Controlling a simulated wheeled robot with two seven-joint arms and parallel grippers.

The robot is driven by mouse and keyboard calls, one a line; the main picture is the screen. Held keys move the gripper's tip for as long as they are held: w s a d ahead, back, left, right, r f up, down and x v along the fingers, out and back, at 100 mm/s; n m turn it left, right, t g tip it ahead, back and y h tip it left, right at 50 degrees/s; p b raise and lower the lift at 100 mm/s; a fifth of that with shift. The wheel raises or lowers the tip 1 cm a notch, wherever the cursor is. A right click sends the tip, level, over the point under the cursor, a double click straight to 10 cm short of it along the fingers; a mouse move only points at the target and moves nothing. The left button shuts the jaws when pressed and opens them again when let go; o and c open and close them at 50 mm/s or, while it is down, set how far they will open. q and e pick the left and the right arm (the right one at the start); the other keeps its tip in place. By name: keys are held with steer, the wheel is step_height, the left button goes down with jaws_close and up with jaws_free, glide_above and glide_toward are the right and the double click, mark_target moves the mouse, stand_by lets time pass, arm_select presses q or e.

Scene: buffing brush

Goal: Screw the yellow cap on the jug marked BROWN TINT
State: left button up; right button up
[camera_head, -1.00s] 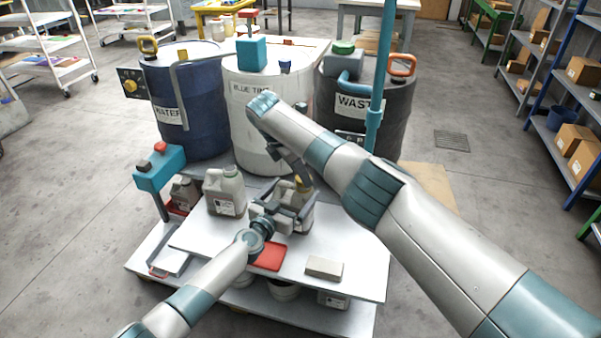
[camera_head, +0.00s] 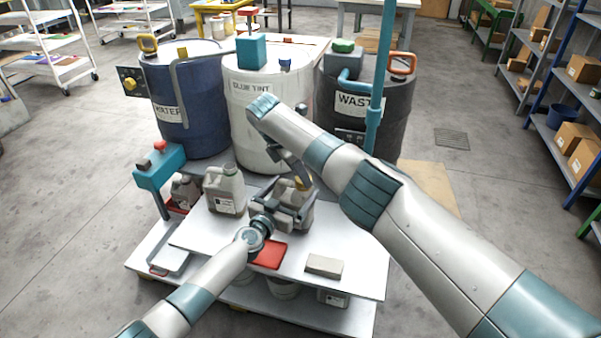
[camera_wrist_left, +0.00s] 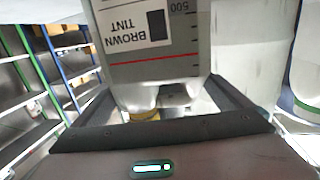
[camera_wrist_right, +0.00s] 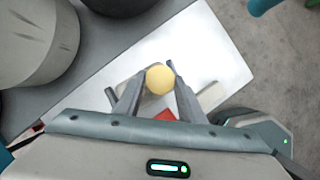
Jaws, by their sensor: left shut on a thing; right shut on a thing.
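The grey jug marked BROWN TINT (camera_wrist_left: 160,75) shows close up in the left wrist view, with its label facing that camera. In the head view the jug (camera_head: 297,217) stands over the white bench, partly hidden by my grippers. My left gripper (camera_head: 285,208) is shut on the jug from the front left. The yellow cap (camera_wrist_right: 159,79) is between the fingertips of my right gripper (camera_wrist_right: 157,82), which is shut on it from above. In the head view the cap (camera_head: 302,184) is at the jug's top. I cannot tell how far it is seated on the neck.
Another grey jug (camera_head: 225,190) stands to the left on the bench (camera_head: 213,237). A red tray (camera_head: 268,256) and a beige block (camera_head: 324,266) lie at the front. The WATER (camera_head: 188,105), BLUE TINT (camera_head: 255,125) and WASTE (camera_head: 395,115) drums stand close behind.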

arm_select(q)
steer(key=c, duration=0.6)
arm_select(e)
steer(key=o, duration=0.7)
steer(key=shift+c, duration=0.2)
steer(key=o, duration=0.4)
steer(key=shift+c, duration=0.2)
steer(key=shift+r, duration=2.2)
steer(key=shift+c, duration=0.3)
